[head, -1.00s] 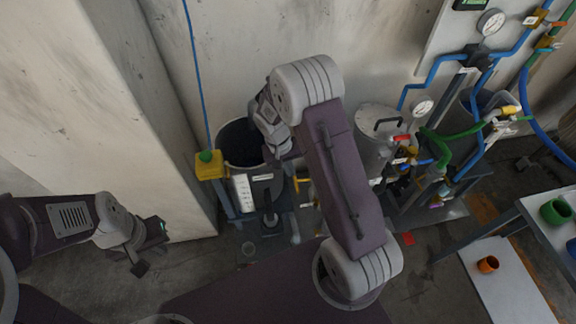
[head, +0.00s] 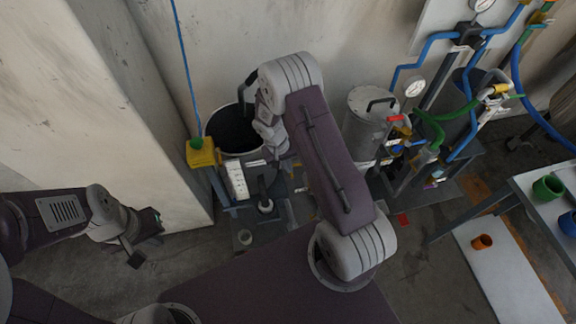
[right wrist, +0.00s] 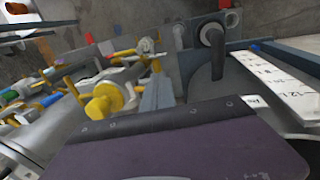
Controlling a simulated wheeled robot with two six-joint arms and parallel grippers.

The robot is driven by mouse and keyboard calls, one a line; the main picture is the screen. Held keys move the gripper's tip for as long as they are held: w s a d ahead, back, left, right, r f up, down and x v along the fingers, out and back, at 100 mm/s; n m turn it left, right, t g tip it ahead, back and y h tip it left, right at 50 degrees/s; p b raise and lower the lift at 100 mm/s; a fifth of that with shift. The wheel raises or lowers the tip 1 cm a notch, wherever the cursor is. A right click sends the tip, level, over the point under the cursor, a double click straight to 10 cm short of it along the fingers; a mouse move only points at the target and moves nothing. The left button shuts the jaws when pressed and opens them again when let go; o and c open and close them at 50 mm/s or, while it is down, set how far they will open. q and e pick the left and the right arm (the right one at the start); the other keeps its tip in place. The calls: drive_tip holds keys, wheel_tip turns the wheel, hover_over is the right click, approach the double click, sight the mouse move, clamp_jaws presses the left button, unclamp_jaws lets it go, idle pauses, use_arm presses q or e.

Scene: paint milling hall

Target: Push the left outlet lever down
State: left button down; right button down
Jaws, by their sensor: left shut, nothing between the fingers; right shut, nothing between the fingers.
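The open dark vessel (head: 230,132) stands against the wall with a white scale (head: 237,182) on its front. Below it is a dark outlet fitting with a pale round end (head: 265,206). In the right wrist view a black lever-like handle (right wrist: 215,55) hangs beside the scale (right wrist: 285,75). Yellow valve parts (right wrist: 108,95) lie left of it. I cannot tell for sure which is the left outlet lever. My left gripper (head: 138,252) is shut and empty at the left.
A yellow box with a green button (head: 200,150) stands left of the vessel. A lidded metal tank (head: 368,125) and blue and green pipes (head: 440,125) crowd the right. An orange cup (head: 482,241) is on a pale board (head: 505,280).

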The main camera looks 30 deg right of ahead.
wheel_tip(320, 180, down, 10)
drive_tip(key=g+h+b, duration=0.1)
drive_tip(key=h+b, duration=0.5)
drive_tip(key=b, duration=0.7)
drive_tip(key=shift+d+g, duration=0.15)
drive_tip(key=shift+g, duration=0.15)
idle(1.6)
